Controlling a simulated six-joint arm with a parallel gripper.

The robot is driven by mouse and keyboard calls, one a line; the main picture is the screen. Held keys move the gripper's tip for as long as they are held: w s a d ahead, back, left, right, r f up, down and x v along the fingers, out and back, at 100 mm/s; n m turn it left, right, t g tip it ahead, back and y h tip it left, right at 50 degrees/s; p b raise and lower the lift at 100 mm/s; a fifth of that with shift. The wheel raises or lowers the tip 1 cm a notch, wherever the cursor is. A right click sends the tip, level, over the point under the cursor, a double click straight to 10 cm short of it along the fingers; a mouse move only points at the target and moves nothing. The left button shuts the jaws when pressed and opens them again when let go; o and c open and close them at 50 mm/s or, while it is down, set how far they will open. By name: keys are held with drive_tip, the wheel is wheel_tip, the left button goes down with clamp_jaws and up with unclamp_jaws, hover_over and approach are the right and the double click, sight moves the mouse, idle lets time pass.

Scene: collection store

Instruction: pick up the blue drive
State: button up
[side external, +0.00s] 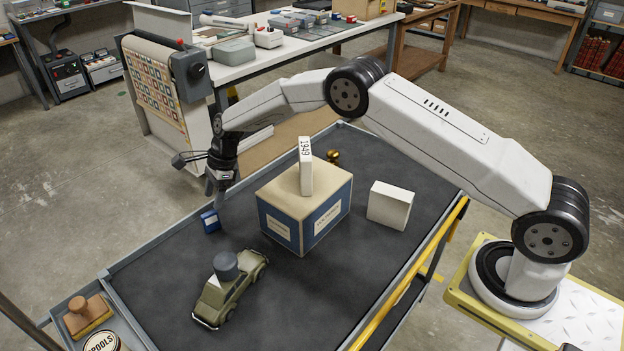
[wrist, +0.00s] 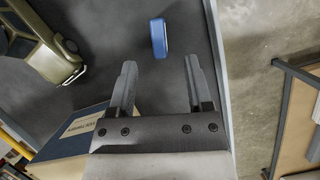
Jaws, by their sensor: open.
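The blue drive (side external: 210,222) is a small blue block on the dark mat of the cart, near its left edge. In the wrist view the blue drive (wrist: 159,38) lies ahead of the fingertips, a little left of the middle of the gap between them. My gripper (side external: 219,190) is above the mat, close to the drive in the side view. In the wrist view my gripper (wrist: 160,65) has its two fingers apart with nothing between them.
A green toy car (side external: 230,288) is in front. A white box (side external: 390,205) and a brass item (side external: 333,156) are further right. The cart's raised rim (side external: 160,250) is near the drive.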

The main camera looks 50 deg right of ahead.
sight(210, 212)
drive_tip(key=shift+a+f, duration=0.15)
drive_tip(key=shift+f, duration=0.25)
drive_tip(key=shift+x, duration=2.6)
drive_tip(key=shift+a, duration=0.1)
clamp_jaws()
